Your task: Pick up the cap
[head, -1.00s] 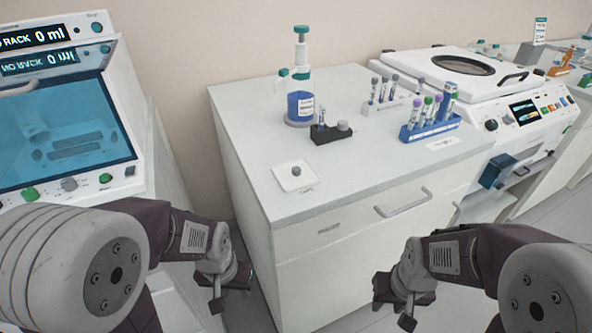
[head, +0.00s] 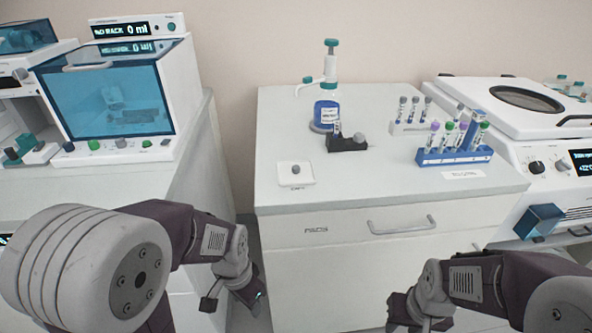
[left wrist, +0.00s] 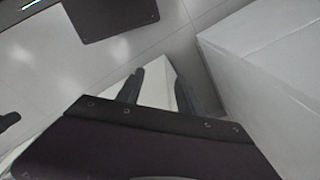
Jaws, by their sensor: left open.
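The cap (head: 295,169) is a small grey piece on a white square tray (head: 308,178) at the front left of the bench top, with a label in front of it. My left gripper (head: 232,300) hangs low in front of the bench, left of and below the cap, apart from it. In the left wrist view its two dark fingers (left wrist: 160,88) are spread and empty over the floor. My right gripper (head: 412,318) hangs low in front of the bench drawers at the lower edge; its finger gap is unclear.
On the bench (head: 400,195) stand a blue-labelled dispenser bottle (head: 327,112), a black holder (head: 345,143), a white tube rack (head: 412,128) and a blue tube rack (head: 455,156). A centrifuge (head: 520,105) is at right, a blue-windowed machine (head: 115,95) at left.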

